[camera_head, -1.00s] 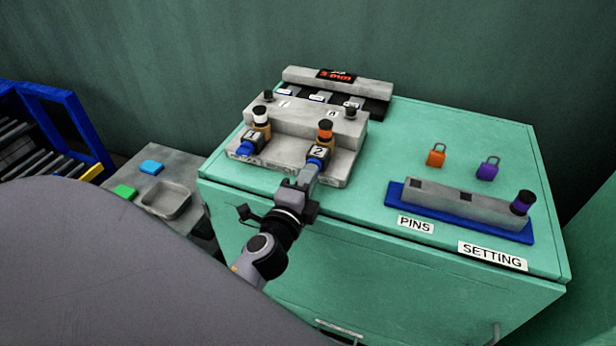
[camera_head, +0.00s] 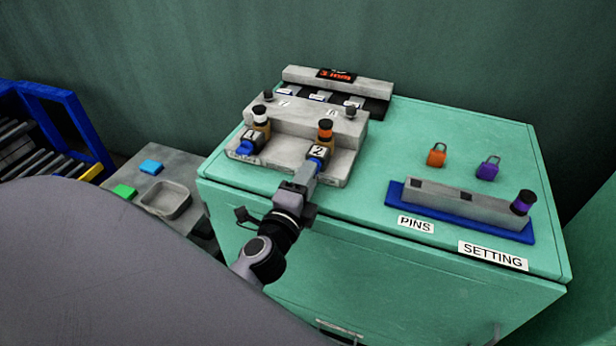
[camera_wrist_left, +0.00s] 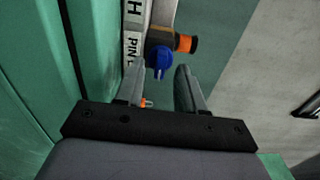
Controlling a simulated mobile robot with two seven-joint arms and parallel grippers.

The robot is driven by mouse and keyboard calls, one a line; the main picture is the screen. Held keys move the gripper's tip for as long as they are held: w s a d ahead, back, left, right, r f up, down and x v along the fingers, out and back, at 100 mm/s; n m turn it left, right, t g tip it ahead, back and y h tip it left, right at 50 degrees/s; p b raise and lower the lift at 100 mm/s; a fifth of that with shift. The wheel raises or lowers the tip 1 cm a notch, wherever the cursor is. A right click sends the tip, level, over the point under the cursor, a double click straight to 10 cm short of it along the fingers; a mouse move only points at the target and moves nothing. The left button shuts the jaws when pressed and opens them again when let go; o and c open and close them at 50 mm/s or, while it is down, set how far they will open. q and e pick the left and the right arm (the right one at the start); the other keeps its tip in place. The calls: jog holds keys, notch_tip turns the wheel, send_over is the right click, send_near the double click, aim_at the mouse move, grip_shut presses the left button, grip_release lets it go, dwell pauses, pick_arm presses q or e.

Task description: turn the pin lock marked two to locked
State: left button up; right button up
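The pin lock marked two (camera_head: 317,152) is a dark block with a white "2" label at the front right of the grey press fixture (camera_head: 335,167). Its blue knob (camera_head: 322,152) faces the front edge; it also shows in the left wrist view (camera_wrist_left: 158,60). An orange-banded pin (camera_head: 325,130) stands behind the label. My left gripper (camera_head: 306,172) is just in front of this knob. In the left wrist view its two fingers (camera_wrist_left: 160,78) stand apart, with the knob just beyond and between the tips. I cannot tell whether they touch it. My right gripper is out of view.
A lock marked one (camera_head: 249,136) with a blue knob sits to the left. On the green cabinet (camera_head: 400,140) are orange (camera_head: 437,155) and purple (camera_head: 488,168) padlocks and a blue-based pin holder (camera_head: 400,200). A grey tray (camera_head: 166,199) stands lower left.

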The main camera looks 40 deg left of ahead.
pick_arm(q)
jog(key=b+v, duration=0.1)
jog(key=v, duration=0.5)
jog(key=shift+s+b, duration=0.2)
jog(key=shift+b, duration=0.1)
jog(key=s+d+f+n+g+h+p, duration=0.1)
jog(key=s+d+f+n+g+h, duration=0.2)
jog(key=s+f+n, duration=0.2)
jog(key=s+d+f+n+g+h+p, duration=0.2)
jog(key=s+d+f+n+g+h, duration=0.1)
jog(key=s+f+n, duration=0.3)
jog(key=shift+d+f+n+g+h+p, duration=0.3)
jog(key=shift+d+f+n+g, duration=0.5)
jog(key=shift+f, duration=1.55)
jog(key=shift+a+t, duration=0.1)
jog(key=shift+t, duration=0.2)
